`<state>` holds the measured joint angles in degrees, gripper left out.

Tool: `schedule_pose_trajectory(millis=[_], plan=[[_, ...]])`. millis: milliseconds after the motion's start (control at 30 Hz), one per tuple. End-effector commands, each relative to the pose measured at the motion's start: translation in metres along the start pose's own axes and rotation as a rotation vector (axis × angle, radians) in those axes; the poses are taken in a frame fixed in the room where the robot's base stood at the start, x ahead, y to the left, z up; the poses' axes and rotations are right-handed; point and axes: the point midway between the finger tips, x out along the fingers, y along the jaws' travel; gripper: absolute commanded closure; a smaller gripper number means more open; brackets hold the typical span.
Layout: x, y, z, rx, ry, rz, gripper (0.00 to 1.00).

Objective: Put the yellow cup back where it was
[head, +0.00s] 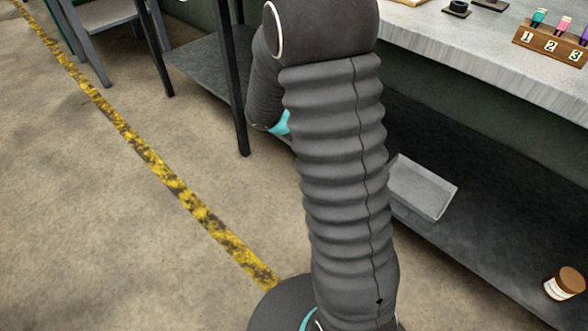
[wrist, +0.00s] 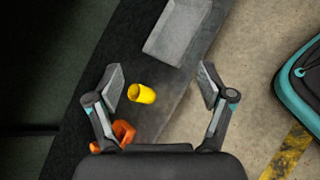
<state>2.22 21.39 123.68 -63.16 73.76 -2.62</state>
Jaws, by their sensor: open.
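The yellow cup (wrist: 142,94) shows in the wrist view on the dark lower shelf (wrist: 178,88), between the lines of my two fingers and closer to the left one. I cannot tell whether it stands upright or is tilted. My gripper (wrist: 159,78) is open, its fingers spread wide to either side of the cup with nothing held. How far above the cup it is, I cannot tell. In the head view my arm hides the cup and the gripper.
A grey tray (wrist: 176,32) lies on the shelf beyond the cup; it also shows in the head view (head: 422,187). An orange object (wrist: 123,132) is partly hidden by my gripper. A dark table leg (head: 231,80) rises left of my arm.

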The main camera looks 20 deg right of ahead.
Motion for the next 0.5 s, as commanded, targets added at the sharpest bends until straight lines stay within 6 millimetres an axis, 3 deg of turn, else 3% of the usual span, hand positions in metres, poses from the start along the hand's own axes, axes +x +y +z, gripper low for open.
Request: schedule_pose_trajectory(millis=[200,500], plan=[[-0.037,-0.029,0.044,0.203,0.177,-0.15,0.19],[-0.089,-0.074,0.085,0.46,0.451,-0.349,0.19]])
